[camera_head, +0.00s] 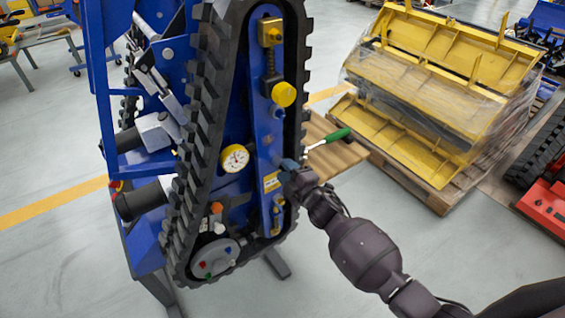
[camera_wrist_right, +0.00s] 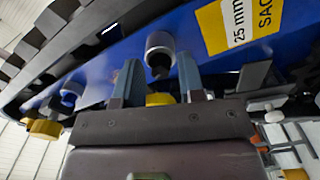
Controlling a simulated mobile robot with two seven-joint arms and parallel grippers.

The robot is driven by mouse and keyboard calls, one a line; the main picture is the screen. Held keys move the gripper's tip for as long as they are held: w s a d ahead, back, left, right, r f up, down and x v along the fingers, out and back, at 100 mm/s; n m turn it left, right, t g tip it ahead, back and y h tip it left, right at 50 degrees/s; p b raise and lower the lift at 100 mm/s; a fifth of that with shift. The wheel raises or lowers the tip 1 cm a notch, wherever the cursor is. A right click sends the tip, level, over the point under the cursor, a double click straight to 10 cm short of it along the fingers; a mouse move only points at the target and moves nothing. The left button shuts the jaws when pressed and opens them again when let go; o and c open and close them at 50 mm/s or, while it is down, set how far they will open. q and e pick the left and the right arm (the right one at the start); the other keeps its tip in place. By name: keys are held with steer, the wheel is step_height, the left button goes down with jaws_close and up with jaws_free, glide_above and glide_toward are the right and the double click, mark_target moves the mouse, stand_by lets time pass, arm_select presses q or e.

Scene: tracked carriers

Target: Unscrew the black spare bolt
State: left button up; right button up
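In the right wrist view a dark bolt-like piece (camera_wrist_right: 160,72) sits inside a grey round collar (camera_wrist_right: 160,43) on the blue plate (camera_wrist_right: 206,62); it is probably the black spare bolt. My right gripper (camera_wrist_right: 160,75) is open, with one finger on each side of this piece and a visible gap to both. In the head view my right gripper (camera_head: 288,165) is at the blue side plate (camera_head: 268,145) of the tracked carrier, just above a yellow label (camera_head: 271,182). There the bolt is hidden or too small to tell. My left gripper is not in view.
The black track (camera_head: 205,110) surrounds the blue plate. A gauge (camera_head: 234,158), a yellow cap (camera_head: 283,94) and a hub disc (camera_head: 215,258) are nearby. A green-handled tool (camera_head: 330,138) lies behind, over a wooden surface (camera_head: 340,155). Yellow parts (camera_head: 430,60) stand on a pallet at right.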

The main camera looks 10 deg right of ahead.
steer(key=shift+m, duration=1.1)
steer(key=shift+c, duration=0.7)
jaws_close()
steer(key=n+b, duration=0.1)
steer(key=n, duration=0.8)
steer(key=shift+n+b, duration=0.4)
